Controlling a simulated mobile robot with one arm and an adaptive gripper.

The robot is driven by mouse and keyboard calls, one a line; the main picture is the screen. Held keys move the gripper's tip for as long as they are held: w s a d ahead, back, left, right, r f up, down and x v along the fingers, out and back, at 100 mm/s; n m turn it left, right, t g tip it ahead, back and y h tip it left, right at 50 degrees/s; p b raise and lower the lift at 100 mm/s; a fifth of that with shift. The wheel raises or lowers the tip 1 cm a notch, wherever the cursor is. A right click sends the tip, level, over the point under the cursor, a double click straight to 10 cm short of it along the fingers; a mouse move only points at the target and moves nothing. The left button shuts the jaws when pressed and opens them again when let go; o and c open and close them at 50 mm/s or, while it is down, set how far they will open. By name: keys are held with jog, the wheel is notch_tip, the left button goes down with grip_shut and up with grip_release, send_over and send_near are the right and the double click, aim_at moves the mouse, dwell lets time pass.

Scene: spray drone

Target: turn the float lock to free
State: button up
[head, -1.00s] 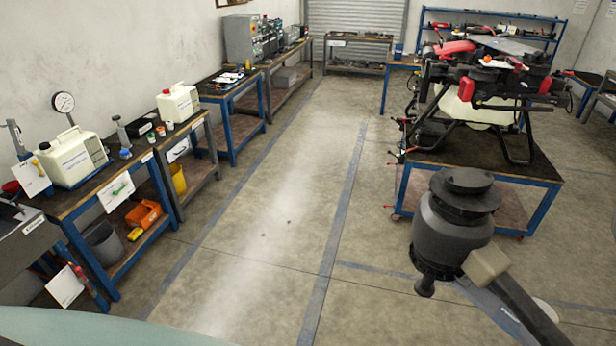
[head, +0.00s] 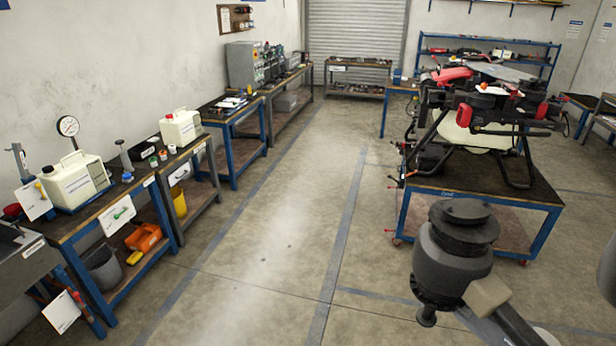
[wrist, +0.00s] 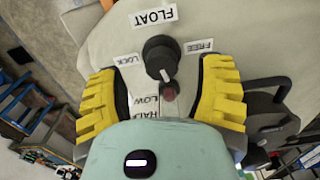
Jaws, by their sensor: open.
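In the wrist view the float lock knob (wrist: 160,53) is a black round dial on a pale curved surface (wrist: 222,28). Its labels appear upside down: FLOAT (wrist: 154,16) above, LOCK (wrist: 126,60) on the left, FREE (wrist: 198,46) on the right. A white pointer mark shows on the knob's lower part; I cannot tell which label it is set to. My gripper (wrist: 160,72) is open, its yellow ribbed fingers either side of the knob with gaps between. In the head view the spray drone (head: 480,110) stands on a blue-framed table; the knob cannot be made out there.
In the wrist view a small dark red part (wrist: 169,94) sits just below the knob, near the LOW label (wrist: 145,101). A black handle-like bracket (wrist: 270,105) is right of the right finger. In the head view, benches line the left wall and the middle floor (head: 270,220) is clear.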

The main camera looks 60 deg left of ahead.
jog(key=shift+d+f+p, duration=0.1)
jog(key=shift+f+p, duration=0.75)
jog(key=shift+f, duration=0.6)
jog(key=shift+o, duration=0.2)
grip_shut()
